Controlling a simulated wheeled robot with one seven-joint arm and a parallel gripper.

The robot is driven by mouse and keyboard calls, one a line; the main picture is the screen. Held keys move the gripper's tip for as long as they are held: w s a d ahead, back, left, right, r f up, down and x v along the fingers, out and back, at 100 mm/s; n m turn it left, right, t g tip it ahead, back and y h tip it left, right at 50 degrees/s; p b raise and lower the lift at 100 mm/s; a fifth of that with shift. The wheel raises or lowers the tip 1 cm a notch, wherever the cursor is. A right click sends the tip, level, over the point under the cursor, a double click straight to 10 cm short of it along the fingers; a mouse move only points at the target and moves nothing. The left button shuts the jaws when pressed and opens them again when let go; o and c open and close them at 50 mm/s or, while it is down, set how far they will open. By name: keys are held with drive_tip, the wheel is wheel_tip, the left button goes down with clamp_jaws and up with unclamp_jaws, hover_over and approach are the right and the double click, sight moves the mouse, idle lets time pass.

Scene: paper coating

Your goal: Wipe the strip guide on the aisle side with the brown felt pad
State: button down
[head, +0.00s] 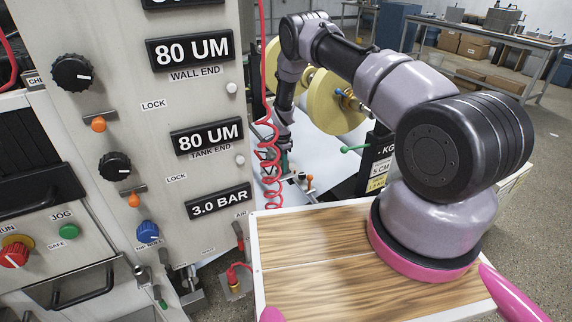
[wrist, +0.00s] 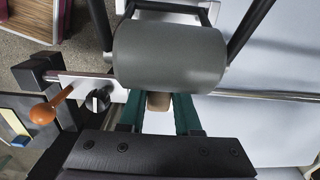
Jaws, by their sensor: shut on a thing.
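My gripper (wrist: 159,108) has green fingers in the wrist view, shut on a small brown piece, the felt pad (wrist: 158,101). Only a little of the pad shows between the fingertips. A large grey roller (wrist: 169,57) lies just above the fingertips in the picture and covers what is behind it. I cannot tell whether the pad touches anything. I cannot surely pick out the strip guide on the aisle side. In the head view my gripper (head: 284,162) is small, low behind the red coiled hose, and its fingers are barely visible.
A metal rail with a white block (wrist: 118,96), a black knob (wrist: 97,101) and an orange-balled lever (wrist: 43,113) is left of my fingers. A pale sheet (wrist: 262,110) spreads at right. The control cabinet (head: 150,110) and red coiled hose (head: 268,150) stand close to my arm.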

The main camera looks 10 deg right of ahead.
drive_tip(key=shift+w+d, duration=0.25)
drive_tip(key=shift+d, duration=0.6)
drive_tip(key=shift+w+d, duration=0.25)
drive_tip(key=shift+d, duration=0.55)
drive_tip(key=shift+s+a, duration=0.3)
drive_tip(key=shift+a, duration=0.55)
drive_tip(key=shift+s+a, duration=0.25)
drive_tip(key=shift+a, duration=0.6)
drive_tip(key=shift+w+d, duration=0.3)
drive_tip(key=shift+d, duration=0.55)
drive_tip(key=shift+w+d, duration=0.25)
drive_tip(key=shift+d, duration=0.6)
drive_tip(key=shift+s+a, duration=0.3)
drive_tip(key=shift+a, duration=0.55)
drive_tip(key=shift+s+a, duration=0.25)
drive_tip(key=shift+a, duration=0.6)
drive_tip(key=shift+d, duration=0.15)
drive_tip(key=shift+w+d, duration=0.3)
drive_tip(key=shift+d, duration=0.5)
drive_tip(key=shift+w+d, duration=0.3)
drive_tip(key=shift+d, duration=0.45)
drive_tip(key=shift+r, duration=1.5)
drive_tip(key=shift+r, duration=0.1)
